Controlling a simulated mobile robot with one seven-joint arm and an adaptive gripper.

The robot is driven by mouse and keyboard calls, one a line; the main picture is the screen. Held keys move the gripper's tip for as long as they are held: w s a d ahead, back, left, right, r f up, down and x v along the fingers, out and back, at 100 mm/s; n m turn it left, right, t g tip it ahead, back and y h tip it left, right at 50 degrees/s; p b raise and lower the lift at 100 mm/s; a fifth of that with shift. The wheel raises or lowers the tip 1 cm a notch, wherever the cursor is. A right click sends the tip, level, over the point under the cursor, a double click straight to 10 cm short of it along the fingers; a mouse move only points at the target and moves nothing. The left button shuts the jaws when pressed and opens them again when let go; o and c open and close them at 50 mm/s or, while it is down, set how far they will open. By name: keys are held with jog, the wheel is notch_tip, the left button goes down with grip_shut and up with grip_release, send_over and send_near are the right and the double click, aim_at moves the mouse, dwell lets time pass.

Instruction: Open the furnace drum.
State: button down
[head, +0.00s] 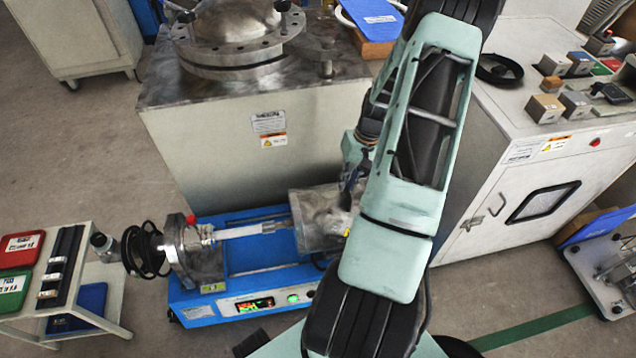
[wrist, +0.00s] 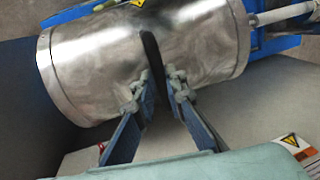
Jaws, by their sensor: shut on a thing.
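The furnace drum (head: 312,218) is a shiny metal cylinder lying on its side on a blue bench machine (head: 262,256). It fills the upper part of the wrist view (wrist: 90,62) and looks closed. A black curved handle (wrist: 151,50) stands out from its side. My gripper (wrist: 156,88) is shut on the handle, with one finger on each side of it, close against the drum. In the head view my arm hides most of my gripper and the drum's right end. The handle's lower end is hidden between the fingers.
A large steel chamber with a bolted round lid (head: 240,40) stands on a cabinet (head: 225,150) behind the drum. A white cabinet with switches (head: 535,130) is on the right. A small cart with trays (head: 60,280) is at the left.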

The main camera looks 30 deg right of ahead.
jog(key=d, duration=0.2)
jog(key=s+d, duration=0.1)
jog(key=d, duration=0.1)
jog(key=s+d, duration=0.1)
jog(key=shift+s+d, duration=0.25)
jog(key=shift+d, duration=0.15)
jog(key=c, duration=2)
grip_release()
jog(key=shift+o, duration=0.2)
notch_tip(320, 180, up, 12)
jog(key=d, duration=0.2)
jog(key=shift+s, duration=0.4)
jog(key=shift+f, duration=0.1)
